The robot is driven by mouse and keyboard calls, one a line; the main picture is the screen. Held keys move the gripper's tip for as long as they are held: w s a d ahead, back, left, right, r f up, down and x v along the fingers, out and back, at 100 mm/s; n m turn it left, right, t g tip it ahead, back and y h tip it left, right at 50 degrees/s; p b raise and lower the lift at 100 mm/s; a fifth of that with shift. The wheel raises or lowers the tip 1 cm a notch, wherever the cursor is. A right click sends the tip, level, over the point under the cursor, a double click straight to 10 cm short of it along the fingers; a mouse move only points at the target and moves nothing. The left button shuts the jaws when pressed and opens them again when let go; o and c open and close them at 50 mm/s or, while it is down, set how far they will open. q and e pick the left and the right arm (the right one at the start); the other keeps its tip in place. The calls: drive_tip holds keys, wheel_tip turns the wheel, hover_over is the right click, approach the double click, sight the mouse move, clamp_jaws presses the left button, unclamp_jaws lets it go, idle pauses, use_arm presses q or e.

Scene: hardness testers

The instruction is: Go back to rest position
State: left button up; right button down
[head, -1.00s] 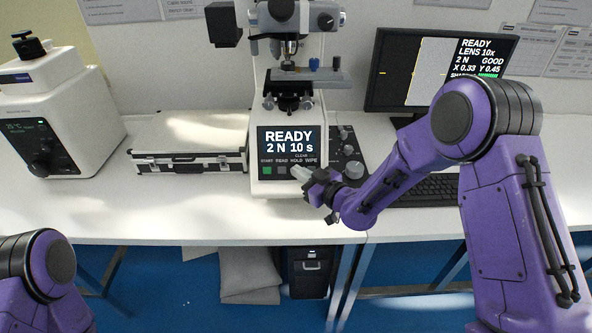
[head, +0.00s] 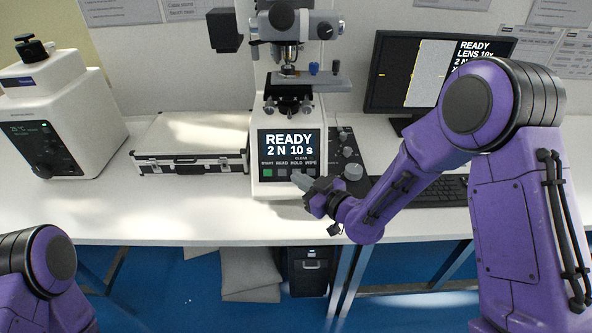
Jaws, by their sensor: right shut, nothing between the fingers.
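My right gripper (head: 299,179) is shut and empty. It is in front of the lower part of the hardness tester (head: 288,130), just below the row of buttons under its screen (head: 290,142). The screen reads "READY 2 N 10 s". I cannot tell whether the fingertips touch the tester. My right arm reaches in from the right, over the keyboard side of the bench. My left arm shows only as a purple joint at the lower left; its gripper is out of view.
A silver case (head: 192,146) lies left of the tester, and a white machine (head: 52,118) stands farther left. A monitor (head: 378,97), a black control panel (head: 345,150) and a keyboard (head: 440,190) are on the right. The front of the white bench (head: 120,215) is clear at left.

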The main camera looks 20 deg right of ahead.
drive_tip(key=shift+s+r, duration=0.1)
drive_tip(key=shift+s, duration=0.05)
idle(0.6)
drive_tip(key=s+d+f+m+g+h, duration=0.35)
drive_tip(key=s+f+m, duration=0.25)
drive_tip(key=f, duration=0.3)
drive_tip(key=s+d+f+m+g+h, duration=0.2)
drive_tip(key=s+d+f+m+h, duration=0.25)
drive_tip(key=s+f, duration=0.35)
drive_tip(key=s+d+f+m+g, duration=0.1)
drive_tip(key=s+f+g, duration=0.1)
drive_tip(key=s, duration=0.5)
drive_tip(key=s+d+f+g+h, duration=0.1)
drive_tip(key=s+d+f+g, duration=0.1)
drive_tip(key=s+f, duration=0.3)
drive_tip(key=s+d+f+m+g+h, duration=0.1)
drive_tip(key=s+f, duration=0.3)
drive_tip(key=s, duration=0.4)
drive_tip(key=shift+s+d+f+m+g, duration=0.15)
drive_tip(key=shift+s+d+m+g, duration=0.2)
drive_tip(key=shift+g, duration=0.4)
